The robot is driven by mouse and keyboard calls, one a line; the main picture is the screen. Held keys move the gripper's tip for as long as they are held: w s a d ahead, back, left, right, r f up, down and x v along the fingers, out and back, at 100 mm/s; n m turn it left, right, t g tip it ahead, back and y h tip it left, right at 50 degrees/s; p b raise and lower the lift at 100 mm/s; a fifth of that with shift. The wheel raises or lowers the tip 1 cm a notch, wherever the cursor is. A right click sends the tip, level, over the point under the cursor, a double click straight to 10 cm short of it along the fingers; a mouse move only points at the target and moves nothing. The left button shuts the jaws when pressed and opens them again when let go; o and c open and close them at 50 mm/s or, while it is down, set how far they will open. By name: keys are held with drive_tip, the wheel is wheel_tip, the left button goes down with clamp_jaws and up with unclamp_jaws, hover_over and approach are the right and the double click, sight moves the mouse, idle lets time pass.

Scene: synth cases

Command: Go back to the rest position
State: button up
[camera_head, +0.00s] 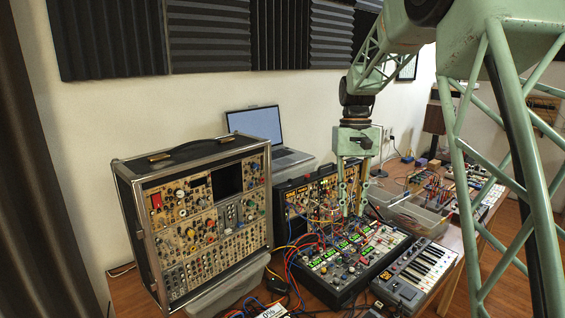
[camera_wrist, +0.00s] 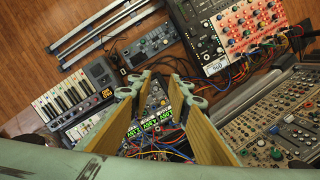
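My gripper (camera_head: 351,197) hangs from the green arm and points down over the black synth case with green displays (camera_head: 340,262). Its two fingers are spread apart with nothing between them. In the wrist view my gripper (camera_wrist: 152,88) also shows open, and the patch cables and green displays (camera_wrist: 160,122) appear between and behind the fingers. I cannot tell exactly how far the fingertips are above the case or whether they touch any cables.
A tall modular case (camera_head: 200,225) stands at left, with a laptop (camera_head: 262,130) behind it. A small keyboard (camera_head: 420,268) lies to the right, and a clear plastic bin (camera_head: 408,212) stands behind it. Loose patch cables (camera_head: 300,250) arch near the gripper. Foam panels (camera_head: 210,40) line the wall.

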drive_tip(key=s+r+t, duration=0.1)
drive_tip(key=s+r, duration=0.5)
drive_tip(key=s, duration=0.6)
drive_tip(key=s+r+t, duration=0.2)
drive_tip(key=s+r, duration=0.5)
drive_tip(key=s, duration=0.4)
drive_tip(key=s+f+t+b, duration=0.1)
drive_tip(key=s+f, duration=0.1)
drive_tip(key=s, duration=1.1)
drive_tip(key=s+f+t+b, duration=0.1)
drive_tip(key=s+f, duration=0.2)
drive_tip(key=s, duration=1.1)
drive_tip(key=shift+s+d+t, duration=0.15)
drive_tip(key=shift+t, duration=0.25)
drive_tip(key=shift+r, duration=0.1)
